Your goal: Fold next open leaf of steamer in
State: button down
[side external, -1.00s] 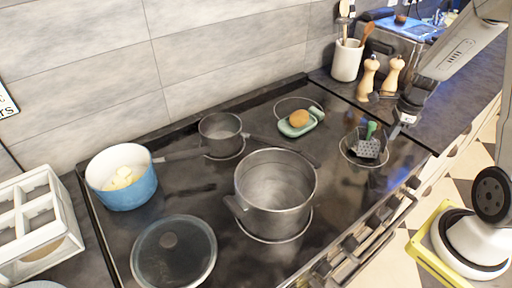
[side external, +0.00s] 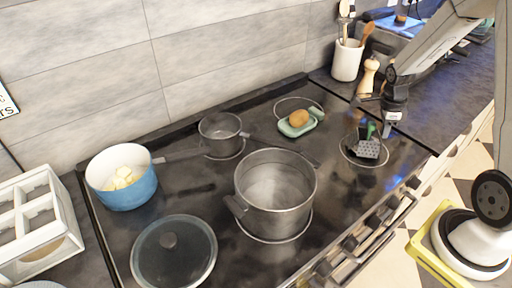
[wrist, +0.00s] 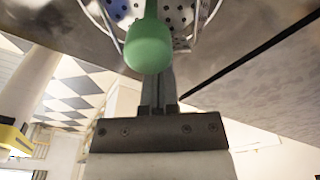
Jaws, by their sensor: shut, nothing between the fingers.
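The steamer (side external: 366,149) is a small metal piece with perforated leaves and a green-tipped handle (side external: 372,130). It sits on the right rear of the black hob, inside a ring marking. In the wrist view its perforated metal (wrist: 130,10) shows at the top edge, with the green handle end (wrist: 148,46) large in front of my fingers. My gripper (side external: 388,131) points down just right of the handle, close to the steamer. Its fingers (wrist: 157,88) are together and hold nothing. The handle partly hides the fingertips. I cannot tell whether they touch a leaf.
A large pot (side external: 275,205) stands at the hob's middle, with a small saucepan (side external: 220,136) behind it. A blue pan (side external: 127,190) and a glass lid (side external: 172,262) are left. A green dish (side external: 298,129) holds a yellow-brown item. A wooden mill (side external: 368,77) and utensil crock (side external: 346,62) stand behind.

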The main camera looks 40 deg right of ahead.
jog(key=shift+s+d, duration=0.1)
dwell(0.3)
jog(key=shift+s+d+f, duration=0.2)
jog(key=shift+s+d, duration=0.2)
jog(key=shift+s, duration=0.1)
jog(key=shift+s+d+r, duration=0.35)
jog(key=shift+s+d, duration=0.25)
jog(key=shift+s, duration=0.05)
jog(key=shift+s+d+r, duration=0.45)
jog(key=shift+s+d, duration=0.25)
jog(key=shift+s, duration=0.05)
notch_tip(320, 180, up, 10)
jog(key=w+a, duration=0.1)
jog(key=shift+w, duration=0.15)
jog(key=shift+f, duration=0.1)
